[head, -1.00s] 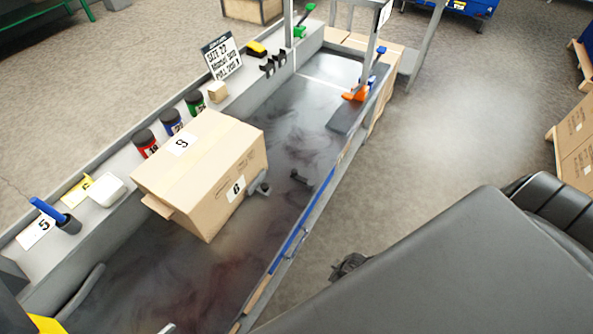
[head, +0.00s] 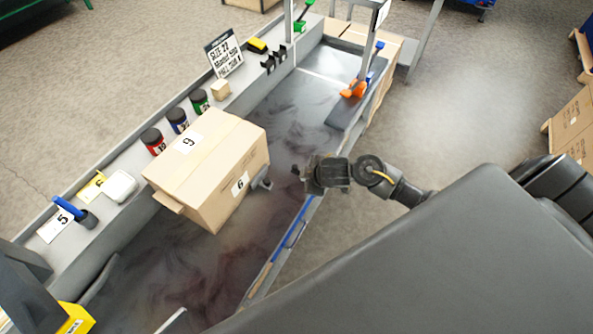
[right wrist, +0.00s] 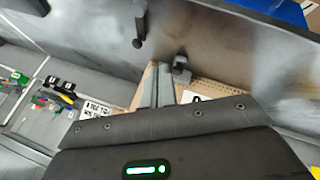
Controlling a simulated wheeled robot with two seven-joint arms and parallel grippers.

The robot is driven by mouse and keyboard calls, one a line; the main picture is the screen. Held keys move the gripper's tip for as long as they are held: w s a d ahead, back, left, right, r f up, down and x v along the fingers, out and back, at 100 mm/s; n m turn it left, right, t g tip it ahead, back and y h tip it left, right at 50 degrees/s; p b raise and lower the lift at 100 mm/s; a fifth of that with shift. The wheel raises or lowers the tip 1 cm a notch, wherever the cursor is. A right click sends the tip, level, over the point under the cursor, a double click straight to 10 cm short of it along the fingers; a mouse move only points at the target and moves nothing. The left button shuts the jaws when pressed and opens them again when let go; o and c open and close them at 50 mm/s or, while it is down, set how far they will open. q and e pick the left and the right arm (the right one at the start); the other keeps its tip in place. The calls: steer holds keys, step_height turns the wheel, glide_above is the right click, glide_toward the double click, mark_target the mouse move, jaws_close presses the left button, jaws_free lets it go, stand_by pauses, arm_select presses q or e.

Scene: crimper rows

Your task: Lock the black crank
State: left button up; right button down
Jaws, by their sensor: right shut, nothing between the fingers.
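A small dark crank-like handle (head: 296,170) sits on the worn grey bench surface, right of the carton, in the head view. In the right wrist view a dark handle (right wrist: 139,25) stands near the top; I take it to be the same crank. My right gripper (head: 309,172) is just right of the handle in the head view and hides part of that area. Its fingers (right wrist: 156,85) are together and empty in the wrist view, apart from the dark handle there. Whether the crank is locked cannot be told. My left gripper is not in view.
A carton (head: 205,165) stands on the bench, with a grey fitting (head: 262,180) at its right side. An orange-and-blue tool (head: 355,87) is at the far right. The bench surface in front of the carton is clear.

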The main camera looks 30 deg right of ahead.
steer(key=b+x, duration=0.2)
steer(key=x, duration=0.8)
steer(key=shift+s, duration=0.15)
steer(key=shift+w+d+f, duration=0.1)
steer(key=shift+w+d, duration=0.2)
steer(key=shift+w, duration=0.25)
steer(key=shift+w+d+f, duration=0.1)
steer(key=shift+w+d, duration=0.2)
steer(key=shift+w, duration=0.2)
steer(key=shift+w+d+f, duration=0.2)
steer(key=shift+w+d, duration=0.3)
steer(key=shift+w, duration=0.2)
steer(key=shift+w, duration=0.1)
